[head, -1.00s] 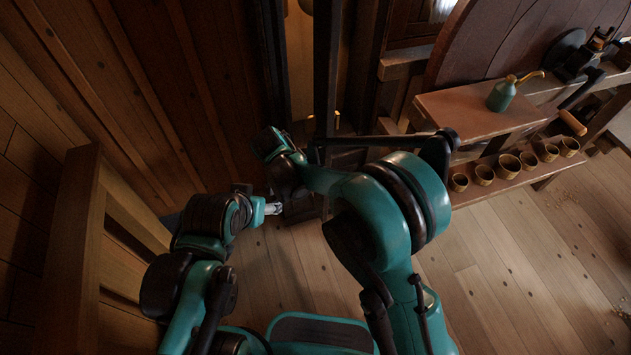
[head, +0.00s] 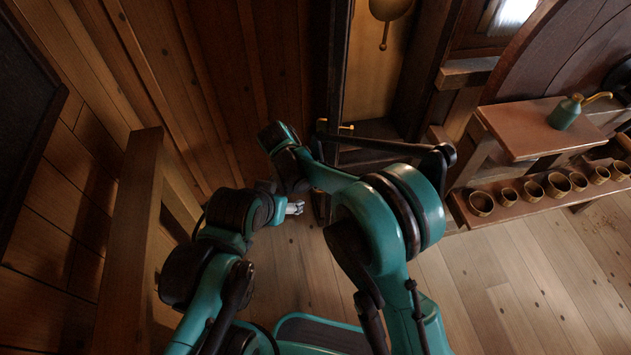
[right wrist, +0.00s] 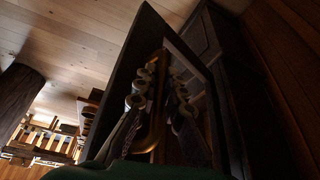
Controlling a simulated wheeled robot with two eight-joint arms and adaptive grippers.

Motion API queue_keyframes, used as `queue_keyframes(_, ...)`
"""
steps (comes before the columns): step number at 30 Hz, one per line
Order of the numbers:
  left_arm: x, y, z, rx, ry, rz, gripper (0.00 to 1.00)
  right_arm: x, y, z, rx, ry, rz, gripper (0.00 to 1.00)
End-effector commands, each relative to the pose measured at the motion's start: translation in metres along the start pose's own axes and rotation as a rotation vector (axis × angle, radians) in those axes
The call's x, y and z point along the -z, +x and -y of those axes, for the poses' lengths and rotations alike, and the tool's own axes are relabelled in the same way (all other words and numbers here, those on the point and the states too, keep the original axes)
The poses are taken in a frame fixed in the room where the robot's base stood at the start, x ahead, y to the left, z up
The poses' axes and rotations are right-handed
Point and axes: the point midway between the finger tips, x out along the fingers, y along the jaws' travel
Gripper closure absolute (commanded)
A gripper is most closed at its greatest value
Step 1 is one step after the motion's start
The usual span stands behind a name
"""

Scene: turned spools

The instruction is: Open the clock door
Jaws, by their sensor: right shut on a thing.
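The clock case shows a pale back (head: 372,75) and a brass pendulum (head: 388,12) at the top of the head view. Its dark door (head: 338,75) stands open, seen nearly edge-on left of the pale back. In the right wrist view the door (right wrist: 133,55) is a dark framed panel with a brass bar handle (right wrist: 155,125). My right gripper (right wrist: 164,75) is shut on that handle, a finger on each side. In the head view my right arm hides most of that grip. My left gripper (head: 294,208) is low, left of my right arm, away from the door; its finger gap is unclear.
A wooden post and rail (head: 130,230) stand at the left. At the right a bench (head: 520,125) carries a green oil can (head: 566,113), with several small bowls (head: 532,191) on a lower shelf. The plank floor (head: 520,270) is clear at lower right.

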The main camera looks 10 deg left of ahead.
Motion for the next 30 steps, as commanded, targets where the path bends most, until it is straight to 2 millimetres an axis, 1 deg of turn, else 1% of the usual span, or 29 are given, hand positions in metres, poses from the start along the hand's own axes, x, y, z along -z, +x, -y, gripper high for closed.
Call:
queue_keyframes(8,0.0,0.0,0.0,0.0,0.0,0.0,0.38,0.001,0.0,0.001,0.003,0.001,-0.002,1.0)
queue_keyframes(9,0.0,0.0,0.0,0.0,0.0,0.0,0.38,0.002,0.0,0.001,0.003,0.001,-0.003,0.88)
queue_keyframes(11,0.0,0.0,0.0,0.0,0.0,0.0,0.38,0.002,0.0,0.001,0.003,0.001,-0.003,0.72)
queue_keyframes(12,0.0,0.0,0.0,0.0,0.0,0.0,0.38,0.001,0.0,0.001,0.003,0.001,-0.002,0.69)
queue_keyframes(20,0.0,0.0,0.0,0.0,0.0,0.0,0.38,0.001,0.0,0.001,0.002,0.001,-0.002,0.69)
queue_keyframes(23,0.0,0.0,0.0,0.0,0.0,0.0,0.38,0.003,-0.005,0.001,0.002,0.0,-0.002,0.69)
queue_keyframes(26,0.0,0.0,0.0,0.0,0.0,0.0,0.38,0.009,-0.019,0.001,0.002,0.0,-0.002,0.69)
queue_keyframes(30,0.0,0.0,0.0,0.0,0.0,0.0,0.38,0.02,-0.045,0.001,0.002,0.0,-0.002,0.69)
